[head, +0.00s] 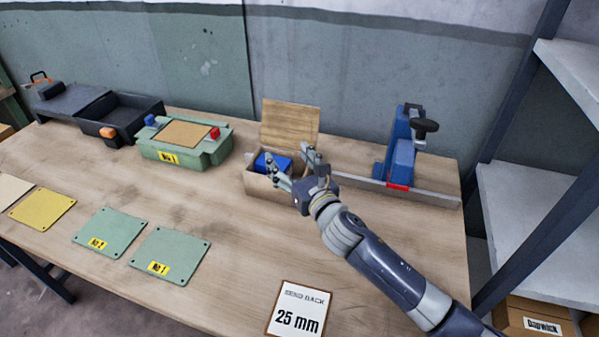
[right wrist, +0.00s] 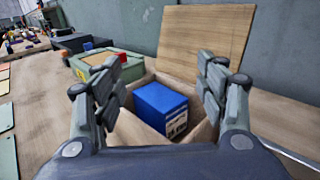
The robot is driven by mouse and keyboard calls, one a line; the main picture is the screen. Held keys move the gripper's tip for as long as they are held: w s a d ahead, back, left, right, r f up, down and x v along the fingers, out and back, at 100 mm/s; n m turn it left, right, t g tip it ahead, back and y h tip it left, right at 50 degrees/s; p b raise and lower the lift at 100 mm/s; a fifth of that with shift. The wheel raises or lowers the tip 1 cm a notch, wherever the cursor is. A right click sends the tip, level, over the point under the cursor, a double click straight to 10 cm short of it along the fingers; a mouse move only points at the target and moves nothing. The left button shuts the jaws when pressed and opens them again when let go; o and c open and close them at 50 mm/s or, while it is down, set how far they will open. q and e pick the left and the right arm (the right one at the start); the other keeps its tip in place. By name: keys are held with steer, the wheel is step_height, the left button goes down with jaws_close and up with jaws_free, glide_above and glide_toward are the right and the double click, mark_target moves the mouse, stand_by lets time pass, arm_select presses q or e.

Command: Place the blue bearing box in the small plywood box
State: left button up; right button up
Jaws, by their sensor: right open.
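The small plywood box (head: 257,186) stands near the back of the bench with its lid (head: 290,124) raised. The blue bearing box (head: 268,161) is inside it. In the right wrist view the blue box (right wrist: 161,107) sits between the plywood walls, with a printed label on one side. My right gripper (head: 293,168) is at the plywood box opening. Its fingers are spread on either side of the blue box, apart from it, in the right wrist view (right wrist: 161,98). The underside of the blue box is hidden. My left gripper is not in view.
A green fixture (head: 184,141) stands left of the plywood box, and a blue clamp device (head: 399,150) stands right on a metal rail. Green plates (head: 170,254) and a 25 mm card (head: 298,310) lie in front. Bench between is clear. Shelves (head: 540,210) rise at right.

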steer(key=v, duration=0.5)
steer(key=shift+s, duration=0.25)
